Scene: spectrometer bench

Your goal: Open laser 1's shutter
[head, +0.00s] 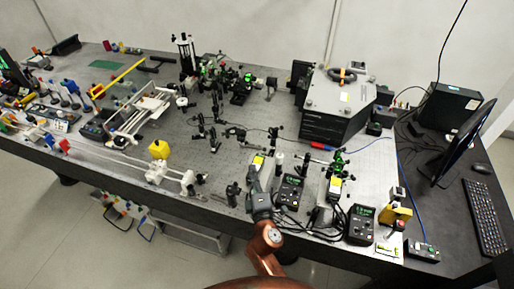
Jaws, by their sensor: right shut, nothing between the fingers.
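Two grey laser heads with yellow labels stand near the front edge of the bench. One laser head (258,162) is left of the other laser head (334,188). I cannot read which is laser 1, and the shutters are too small to make out. My right gripper (262,188) reaches in from the bottom over the near end of the left-hand laser head and hides part of it. Its fingers are shut and empty. I cannot tell whether it touches the laser. My left gripper is out of view.
Controllers with green displays (290,191) (361,224) stand to the right of each laser head, with black cables around them. Small posts and mounts crowd the bench further back. A large grey instrument (338,104) stands behind. A monitor (465,140) is at the right.

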